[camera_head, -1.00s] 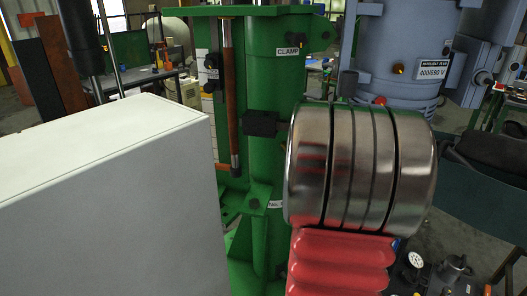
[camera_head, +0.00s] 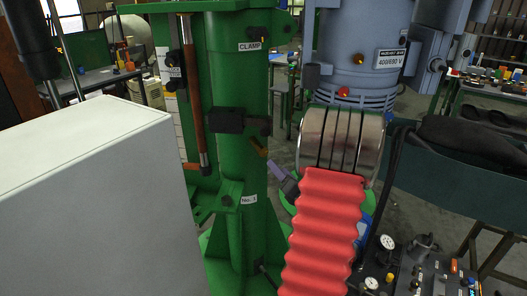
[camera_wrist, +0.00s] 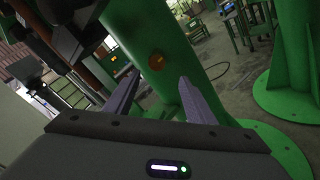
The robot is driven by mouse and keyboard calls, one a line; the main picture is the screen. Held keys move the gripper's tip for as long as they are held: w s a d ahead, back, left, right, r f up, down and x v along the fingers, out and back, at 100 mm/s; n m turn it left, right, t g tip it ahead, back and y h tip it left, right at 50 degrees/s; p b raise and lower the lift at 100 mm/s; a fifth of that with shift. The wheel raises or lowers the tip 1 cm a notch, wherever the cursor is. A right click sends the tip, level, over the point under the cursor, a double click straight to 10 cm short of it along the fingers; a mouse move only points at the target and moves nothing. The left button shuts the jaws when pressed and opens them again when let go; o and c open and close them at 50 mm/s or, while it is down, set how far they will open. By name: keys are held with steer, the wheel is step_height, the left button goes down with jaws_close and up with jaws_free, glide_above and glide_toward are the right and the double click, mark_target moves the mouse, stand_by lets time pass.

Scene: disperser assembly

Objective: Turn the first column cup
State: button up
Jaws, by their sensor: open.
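The first column is a thick green post (camera_head: 240,90) with "CLAMP" and "No. 1" labels. A small orange-brass fitting (camera_wrist: 157,62), which looks like the column cup, sits on the post in the wrist view. My gripper (camera_wrist: 159,80) is open and empty. Its two purple-grey fingers point at the post, with the fitting between and beyond their tips. In the head view my gripper (camera_head: 273,166) is right of the post, partly hidden by my arm.
A dark clamp block (camera_head: 228,121) is on the post above the gripper's height. A blue-grey motor (camera_head: 363,45) stands behind my arm. A white cabinet (camera_head: 95,200) fills the left. A gauge panel (camera_head: 395,270) is at the lower right.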

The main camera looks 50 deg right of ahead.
mark_target(265, 152)
steer(key=shift+a+r+n, duration=0.1)
steer(key=shift+r+n, duration=0.15)
steer(key=shift+n, duration=0.05)
steer(key=shift+w, duration=0.1)
steer(key=x, duration=1.3)
steer(key=shift+w, duration=0.35)
steer(key=shift+c, duration=0.3)
steer(key=c, duration=0.9)
steer(key=shift+d, duration=0.35)
steer(key=shift+c, duration=0.4)
steer(key=shift+a, duration=0.1)
